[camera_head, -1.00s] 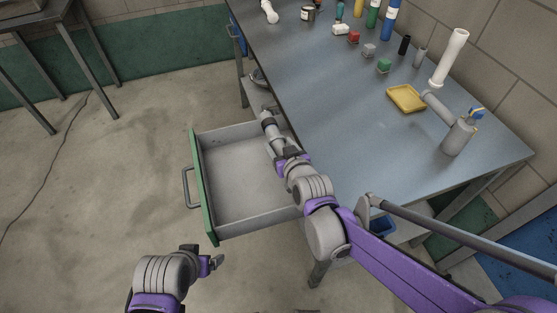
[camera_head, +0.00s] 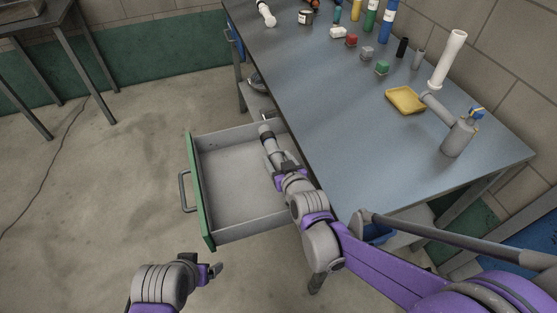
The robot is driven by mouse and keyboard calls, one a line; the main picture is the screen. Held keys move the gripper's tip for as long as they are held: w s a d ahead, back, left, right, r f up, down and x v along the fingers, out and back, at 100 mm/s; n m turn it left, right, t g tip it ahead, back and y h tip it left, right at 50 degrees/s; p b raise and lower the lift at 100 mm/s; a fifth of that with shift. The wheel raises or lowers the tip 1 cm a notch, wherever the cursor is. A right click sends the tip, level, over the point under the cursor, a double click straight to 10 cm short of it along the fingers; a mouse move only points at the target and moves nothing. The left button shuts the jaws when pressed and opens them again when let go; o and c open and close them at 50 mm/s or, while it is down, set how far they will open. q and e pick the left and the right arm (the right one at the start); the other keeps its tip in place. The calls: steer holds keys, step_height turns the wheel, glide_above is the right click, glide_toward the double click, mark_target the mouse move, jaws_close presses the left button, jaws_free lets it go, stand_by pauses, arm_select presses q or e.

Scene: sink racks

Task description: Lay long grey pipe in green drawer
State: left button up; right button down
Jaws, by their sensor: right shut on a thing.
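The green drawer (camera_head: 201,192) is pulled out from under the table, with a green front, a grey handle and an empty-looking pale floor. The long grey pipe (camera_head: 268,142) is in my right gripper (camera_head: 281,163), over the right part of the drawer. Its dark-ringed far end points toward the drawer's back side wall. My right gripper is shut on its near part, and the arm hides the rest. I cannot tell whether the pipe touches the drawer floor. My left gripper (camera_head: 213,271) is in front of the drawer, apart from it; its jaw opening is unclear.
The blue-grey table (camera_head: 340,130) stands right of the drawer. It carries a yellow tray (camera_head: 405,99), a grey cylinder with a side pipe (camera_head: 459,137), a white upright pipe (camera_head: 450,60), small blocks and bottles. A blue bin (camera_head: 378,233) is below.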

steer(key=shift+s+f, duration=0.3)
steer(key=shift+f, duration=0.25)
steer(key=shift+c, duration=0.4)
jaws_free()
steer(key=shift+r, duration=0.25)
steer(key=shift+w+r+p, duration=0.2)
steer(key=shift+r+p, duration=0.2)
steer(key=shift+p, duration=0.2)
steer(key=p+v, duration=0.1)
steer(key=v, duration=1.1)
steer(key=shift+w+d+r+p, duration=0.1)
steer(key=shift+w+r+p, duration=0.05)
steer(key=shift+p, duration=0.15)
